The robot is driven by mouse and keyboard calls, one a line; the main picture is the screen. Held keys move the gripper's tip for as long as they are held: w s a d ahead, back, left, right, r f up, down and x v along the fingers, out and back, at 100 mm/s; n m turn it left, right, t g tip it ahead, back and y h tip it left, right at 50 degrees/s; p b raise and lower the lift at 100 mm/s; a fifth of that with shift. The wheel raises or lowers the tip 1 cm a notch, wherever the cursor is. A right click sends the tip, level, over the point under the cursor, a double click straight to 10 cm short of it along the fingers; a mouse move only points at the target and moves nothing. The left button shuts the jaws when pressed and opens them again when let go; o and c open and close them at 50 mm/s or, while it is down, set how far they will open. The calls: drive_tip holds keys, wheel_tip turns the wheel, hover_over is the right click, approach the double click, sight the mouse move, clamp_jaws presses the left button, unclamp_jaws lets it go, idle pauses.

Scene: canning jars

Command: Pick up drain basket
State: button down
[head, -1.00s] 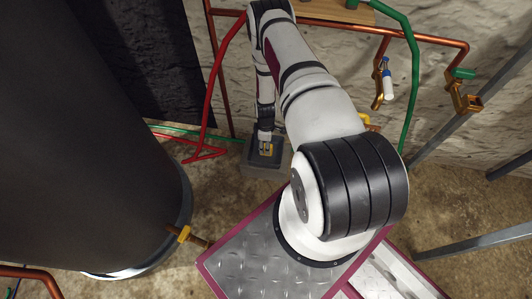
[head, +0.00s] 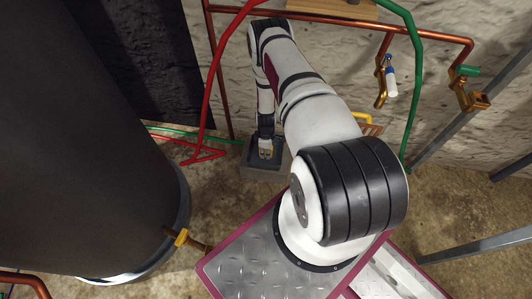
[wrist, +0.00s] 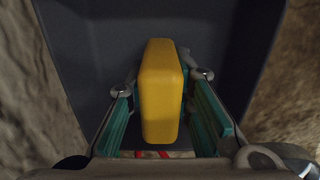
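A dark grey, box-shaped thing (head: 264,172) stands on the floor by the wall. It may be the drain basket, but I cannot tell for sure. It fills the middle of the wrist view (wrist: 80,45). A yellow block-like part (wrist: 162,92) stands out in front of its dark surface; I cannot tell whether it is a handle or a separate thing. My gripper (wrist: 163,85) is at it, with teal-padded fingers on its left and right sides. Gaps show between the near pads and the yellow part. Contact at the fingertips is unclear. In the head view my gripper (head: 265,148) points down at the box.
A large dark tank (head: 80,130) stands on the left. A red pipe (head: 208,100) and green pipe run near the box; copper pipes line the wall. A slatted thing with a yellow handle (head: 362,117) is partly hidden behind my arm. Metal struts are on the right.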

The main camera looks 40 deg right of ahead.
idle(0.3)
